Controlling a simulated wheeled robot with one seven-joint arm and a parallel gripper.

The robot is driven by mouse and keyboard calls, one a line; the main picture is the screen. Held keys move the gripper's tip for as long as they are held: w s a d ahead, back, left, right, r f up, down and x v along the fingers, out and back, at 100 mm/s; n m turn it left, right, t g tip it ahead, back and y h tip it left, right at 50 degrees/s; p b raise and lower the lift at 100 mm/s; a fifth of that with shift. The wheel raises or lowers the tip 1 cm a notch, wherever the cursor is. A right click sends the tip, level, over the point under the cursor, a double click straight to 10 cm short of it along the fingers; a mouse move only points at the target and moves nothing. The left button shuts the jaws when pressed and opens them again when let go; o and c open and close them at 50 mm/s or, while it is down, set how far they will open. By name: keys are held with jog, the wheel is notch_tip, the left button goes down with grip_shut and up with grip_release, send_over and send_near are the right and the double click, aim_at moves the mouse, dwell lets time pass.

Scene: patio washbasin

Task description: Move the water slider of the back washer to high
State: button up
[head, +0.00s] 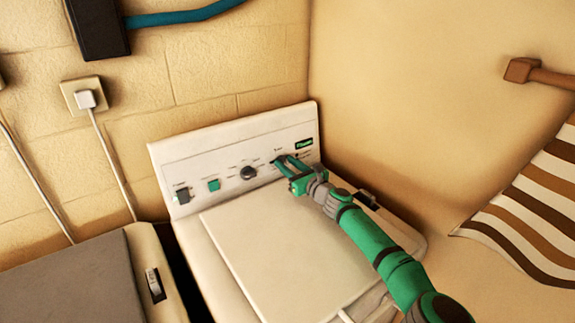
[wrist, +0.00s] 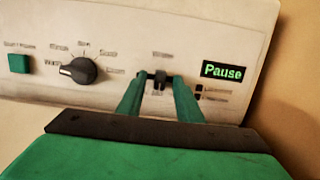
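The white washer (head: 226,229) in the corner has an upright control panel (head: 222,159). A small dark slider (wrist: 160,77) sits in a horizontal slot on this panel, left of the green "Pause" display (wrist: 223,72). Its label is too blurred to read. My gripper (head: 277,160) reaches the panel from the lower right. In the wrist view, the fingertips of my gripper (wrist: 160,79) are apart, one on each side of the slider. I cannot tell whether either finger touches it. The fingers partly hide the slot's ends.
A dark knob (wrist: 78,71) and a green button (wrist: 19,63) are left of the slider; a smaller dark control (wrist: 198,92) is right of it. Another machine (head: 72,285) stands at lower left. Walls close in behind and right; a striped cloth (head: 530,205) hangs at right.

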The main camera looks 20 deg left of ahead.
grip_shut()
jog(key=shift+w+d+r, duration=0.1)
jog(key=shift+w+d, duration=1)
jog(key=shift+w, duration=0.3)
grip_release()
jog(key=v, duration=1)
jog(key=shift+s+d, duration=0.25)
jog(key=shift+d, duration=0.1)
